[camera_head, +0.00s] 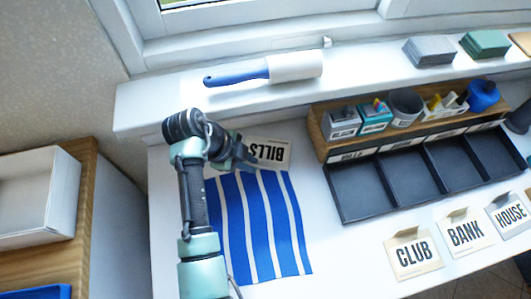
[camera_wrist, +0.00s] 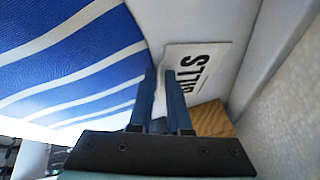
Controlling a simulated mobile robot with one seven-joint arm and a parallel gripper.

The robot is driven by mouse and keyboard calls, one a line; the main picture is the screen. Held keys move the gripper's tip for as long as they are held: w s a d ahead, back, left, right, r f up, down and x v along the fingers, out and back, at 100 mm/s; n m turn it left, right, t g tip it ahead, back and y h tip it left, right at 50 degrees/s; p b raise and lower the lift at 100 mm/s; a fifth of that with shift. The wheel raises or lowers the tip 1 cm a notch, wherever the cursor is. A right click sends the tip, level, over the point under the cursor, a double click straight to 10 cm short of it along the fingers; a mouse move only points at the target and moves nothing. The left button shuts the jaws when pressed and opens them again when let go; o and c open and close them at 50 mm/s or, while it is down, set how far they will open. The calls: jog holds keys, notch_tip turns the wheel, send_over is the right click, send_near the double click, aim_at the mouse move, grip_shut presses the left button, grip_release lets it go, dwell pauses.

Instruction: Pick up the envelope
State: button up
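A cream envelope marked BILLS (camera_head: 270,153) lies on the white desk at the back, just beyond a blue-and-white striped mat. Its lettering is upside down in the head view. It also shows in the wrist view (camera_wrist: 197,68), just beyond my fingertips. My gripper (camera_head: 247,160) is low at the envelope's left end and hides part of it. In the wrist view, the two dark fingers (camera_wrist: 162,82) stand a small gap apart. A pale strip shows between them, which looks like the envelope's near edge or flap. I cannot tell whether they touch it.
The striped mat (camera_head: 230,222) lies in front. A lint roller (camera_head: 290,67) lies on the windowsill. A wooden shelf (camera_head: 85,185) is left.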

jog(key=shift+c, duration=0.2)
grip_shut()
